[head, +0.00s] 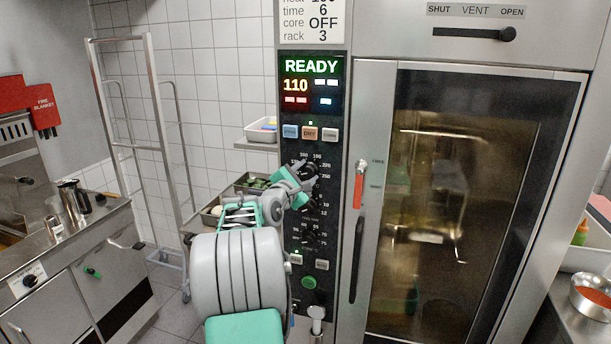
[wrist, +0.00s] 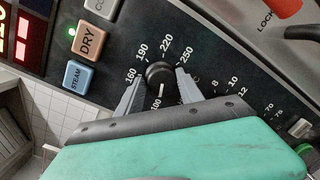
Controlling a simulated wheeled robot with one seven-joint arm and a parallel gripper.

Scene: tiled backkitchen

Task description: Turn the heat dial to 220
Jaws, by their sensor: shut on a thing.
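The heat dial (wrist: 159,72) is a black round knob with a white pointer line. The line points toward the bottom of the wrist view, close to the 100 mark. The 220 mark (wrist: 167,45) is on the opposite side, at the top. My gripper (wrist: 160,80) has its two grey fingers on either side of the knob and is shut on it. In the head view my gripper (head: 303,176) is at the upper dial of the black control panel (head: 329,222) and hides most of that dial. The display (head: 311,83) reads READY and 110.
A DRY button (wrist: 87,41) with a green lamp and a STEAM button (wrist: 76,76) lie left of the dial. More dials sit below it. The oven door (head: 459,200) and its red-tipped handle (head: 358,215) are right of the panel. A shelf rack (head: 152,130) stands at left.

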